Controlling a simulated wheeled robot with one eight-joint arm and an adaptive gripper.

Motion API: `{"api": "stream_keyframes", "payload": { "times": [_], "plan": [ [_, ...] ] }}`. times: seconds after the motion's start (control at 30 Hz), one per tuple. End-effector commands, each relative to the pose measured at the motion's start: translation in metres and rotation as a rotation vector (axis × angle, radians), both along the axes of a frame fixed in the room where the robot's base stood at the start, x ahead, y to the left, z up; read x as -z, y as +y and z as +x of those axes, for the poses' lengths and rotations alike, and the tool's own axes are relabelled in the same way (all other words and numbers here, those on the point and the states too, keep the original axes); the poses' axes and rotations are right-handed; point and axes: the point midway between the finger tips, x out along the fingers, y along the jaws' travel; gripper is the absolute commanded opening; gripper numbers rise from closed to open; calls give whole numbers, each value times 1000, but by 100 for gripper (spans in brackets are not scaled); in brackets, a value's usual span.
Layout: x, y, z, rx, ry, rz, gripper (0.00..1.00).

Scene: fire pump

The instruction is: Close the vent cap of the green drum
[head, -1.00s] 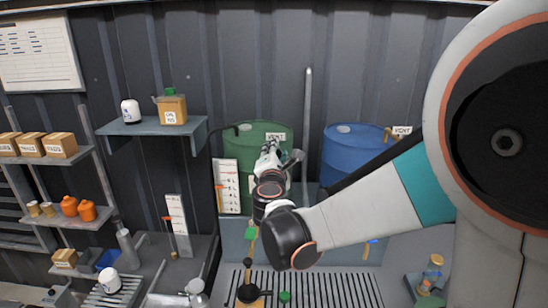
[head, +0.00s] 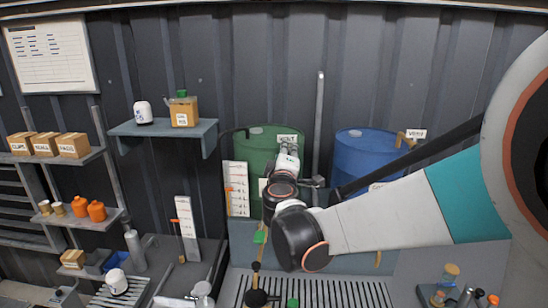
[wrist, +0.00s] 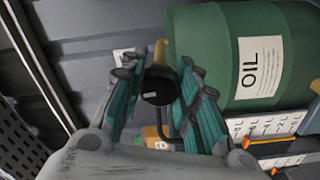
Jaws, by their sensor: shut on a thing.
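The green drum (head: 255,147) stands at the back wall, left of the blue drum. In the wrist view the drum (wrist: 205,60) appears turned sideways with its OIL label. My gripper (head: 288,152) is at the drum's top, just below the VENT sign (head: 287,138). In the wrist view my gripper (wrist: 157,76) has its teal fingers on both sides of a dark round part beside the drum's top end, and is shut on it. This part seems to be the vent cap (wrist: 158,86). My gripper hides it in the head view; I cannot tell its angle.
The blue drum (head: 362,155) stands to the right. A grey upright pipe (head: 318,120) runs between the drums. A wall shelf (head: 165,128) with a box is at the left. A slotted grate (head: 330,292) lies in front, with small items on it.

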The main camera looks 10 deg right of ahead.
Motion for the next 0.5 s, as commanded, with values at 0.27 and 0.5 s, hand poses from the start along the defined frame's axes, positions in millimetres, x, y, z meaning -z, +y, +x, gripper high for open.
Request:
{"api": "stream_keyframes", "payload": {
  "times": [0.27, 0.5],
  "plan": [
    [2, -1, -1, 2, -36, 117, 5],
    [2, -1, -2, 2, -48, 153, 5]
  ]
}}
